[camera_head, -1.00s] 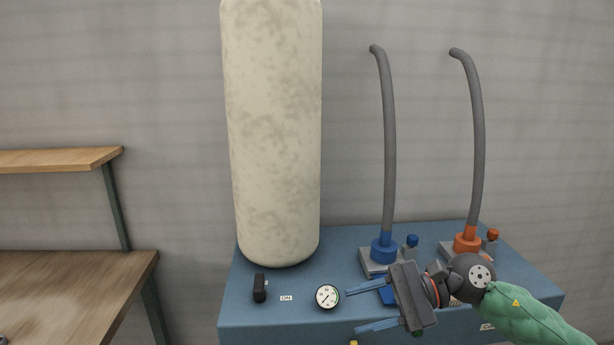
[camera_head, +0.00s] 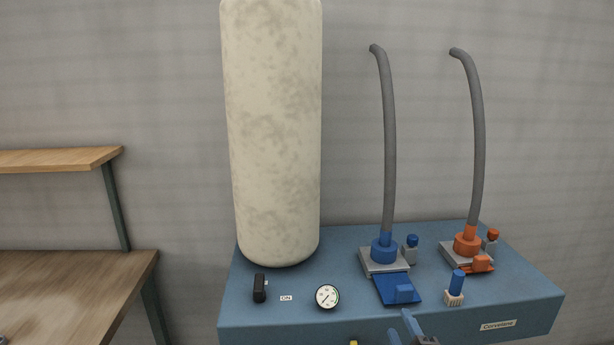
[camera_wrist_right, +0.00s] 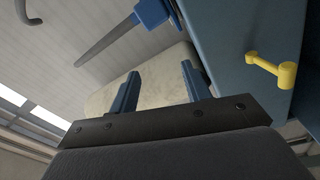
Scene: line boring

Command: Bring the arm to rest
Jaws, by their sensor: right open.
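My right gripper shows only partly at the bottom edge of the head view, where a blue finger (camera_head: 410,325) stands in front of the blue bench (camera_head: 345,325). In the right wrist view my right gripper (camera_wrist_right: 158,85) has its two blue fingers spread apart. Nothing is between them, and the cream cylinder (camera_wrist_right: 150,82) is in the background. My left gripper is in neither view.
The bench carries the tall cream cylinder (camera_head: 275,130), a gauge (camera_head: 327,296), a black switch (camera_head: 260,288), a blue hose fitting (camera_head: 384,248) and an orange one (camera_head: 467,245). A yellow handle (camera_wrist_right: 272,70) sticks out from the bench. A wooden table (camera_head: 70,290) stands left.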

